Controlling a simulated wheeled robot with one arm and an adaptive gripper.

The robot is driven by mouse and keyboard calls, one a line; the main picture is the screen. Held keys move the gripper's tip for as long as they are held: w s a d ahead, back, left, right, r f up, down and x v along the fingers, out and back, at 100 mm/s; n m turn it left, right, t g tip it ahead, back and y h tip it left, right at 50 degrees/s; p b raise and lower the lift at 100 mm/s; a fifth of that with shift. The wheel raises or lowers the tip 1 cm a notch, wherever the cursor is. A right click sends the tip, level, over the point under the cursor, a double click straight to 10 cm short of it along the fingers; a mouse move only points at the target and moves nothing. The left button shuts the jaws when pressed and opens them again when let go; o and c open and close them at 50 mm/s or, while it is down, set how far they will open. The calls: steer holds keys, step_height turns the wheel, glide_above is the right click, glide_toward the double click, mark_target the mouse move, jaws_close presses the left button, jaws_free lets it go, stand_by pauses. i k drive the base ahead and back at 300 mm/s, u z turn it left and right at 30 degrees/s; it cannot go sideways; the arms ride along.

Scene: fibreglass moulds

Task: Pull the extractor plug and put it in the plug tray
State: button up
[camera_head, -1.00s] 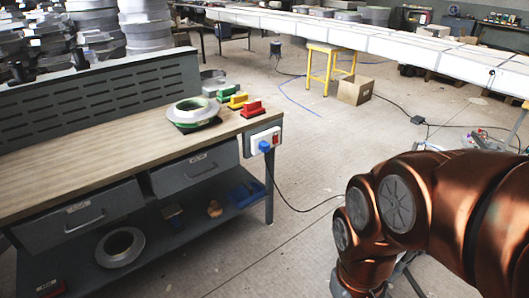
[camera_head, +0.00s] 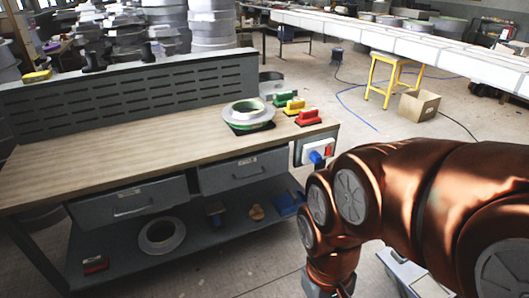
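A blue plug (camera_head: 316,157) sits in a white socket box (camera_head: 308,148) on the right end of the workbench. A red switch is beside it on the box. My copper-coloured arm reaches in from the right, and its wrist is in front of and below the socket box. My gripper is below the picture's lower edge, so its fingers are hidden. I cannot pick out the plug tray for certain; a blue object (camera_head: 285,203) lies on the bench's lower shelf at the right.
The wooden bench top (camera_head: 130,150) holds a ring-shaped mould (camera_head: 248,114) and green, yellow and red blocks (camera_head: 308,117) near its right end. A yellow stool (camera_head: 389,80) and a cardboard box (camera_head: 418,105) stand behind. Open floor lies right of the bench.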

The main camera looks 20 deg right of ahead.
mark_target(316, 158)
steer(key=u, duration=0.35)
steer(key=i, duration=1.4)
steer(key=z, duration=0.75)
steer(key=i, duration=0.2)
steer(key=z, duration=0.35)
